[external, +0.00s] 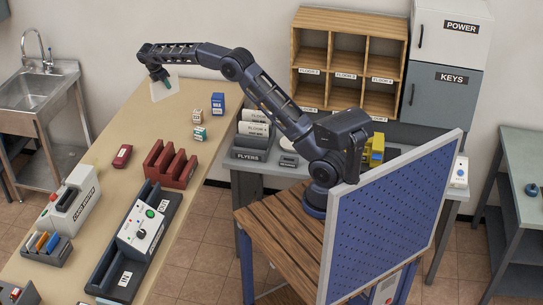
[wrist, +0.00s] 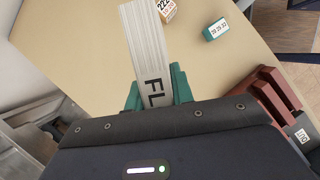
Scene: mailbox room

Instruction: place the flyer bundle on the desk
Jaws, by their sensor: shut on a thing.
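The flyer bundle (external: 166,90) is a white upright block of sheets with "FL" lettering showing; it fills the centre of the wrist view (wrist: 148,50). My gripper (external: 161,77) is shut on it, with the teal fingers on both sides in the wrist view (wrist: 157,92). The bundle is over the far end of the long tan-topped desk (external: 110,120). I cannot tell whether its lower edge touches the top. The desk's tan surface also fills much of the wrist view (wrist: 80,50).
Small boxes, one blue (external: 218,103), one white-and-orange (external: 197,115) and one teal (external: 200,134), stand right of the bundle. A red rack (external: 172,166) is nearer. The grey tray labelled FLYERS (external: 249,154) is on the bench. The desk's far left is bare.

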